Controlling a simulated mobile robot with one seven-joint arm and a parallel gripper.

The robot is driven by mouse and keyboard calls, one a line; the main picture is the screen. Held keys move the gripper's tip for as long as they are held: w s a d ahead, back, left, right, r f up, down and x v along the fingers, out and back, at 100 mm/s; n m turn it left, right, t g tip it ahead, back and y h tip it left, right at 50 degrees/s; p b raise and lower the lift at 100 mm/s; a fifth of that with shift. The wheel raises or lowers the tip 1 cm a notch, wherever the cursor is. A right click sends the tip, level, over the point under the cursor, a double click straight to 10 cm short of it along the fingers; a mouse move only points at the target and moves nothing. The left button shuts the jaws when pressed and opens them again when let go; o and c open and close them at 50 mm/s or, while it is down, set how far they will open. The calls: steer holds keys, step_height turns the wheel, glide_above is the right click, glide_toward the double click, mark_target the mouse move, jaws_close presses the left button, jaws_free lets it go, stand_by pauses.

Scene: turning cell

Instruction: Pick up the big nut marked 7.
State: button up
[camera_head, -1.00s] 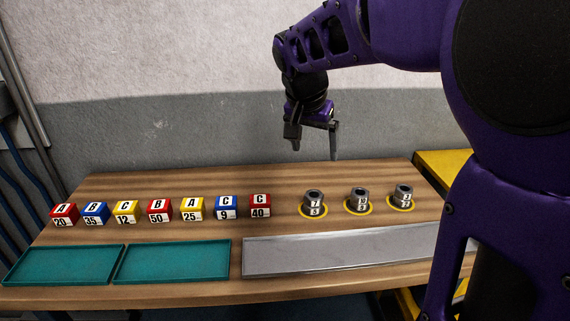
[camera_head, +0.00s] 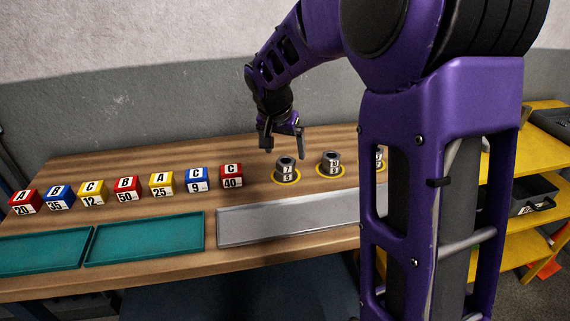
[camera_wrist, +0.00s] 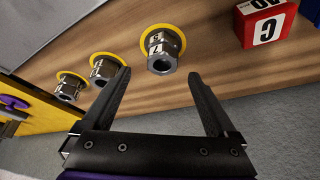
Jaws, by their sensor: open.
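The dark grey hex nut marked 7 over 5 (camera_head: 286,168) stands on a yellow ring on the wooden table, right of the red C 40 block. In the wrist view this nut (camera_wrist: 163,50) shows its hole and lies just beyond the fingertips. My gripper (camera_head: 285,152) is open and empty, pointing down just above and behind the nut. In the wrist view the open fingers (camera_wrist: 160,76) sit either side of the nut's line, not touching it. A nut marked 10 over 9 (camera_head: 330,163) and a third nut (camera_head: 378,157), partly hidden by my arm, stand to its right.
Lettered blocks stand in a row at left, the red C 40 block (camera_head: 232,176) nearest the nut. Two green trays (camera_head: 145,240) and a grey metal tray (camera_head: 285,219) lie along the front. A yellow shelf unit (camera_head: 535,195) stands at right; a wall is behind.

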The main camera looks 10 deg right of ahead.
mark_target(286, 160)
steer(key=x, duration=0.4)
steer(key=shift+w+f, duration=0.3)
jaws_close()
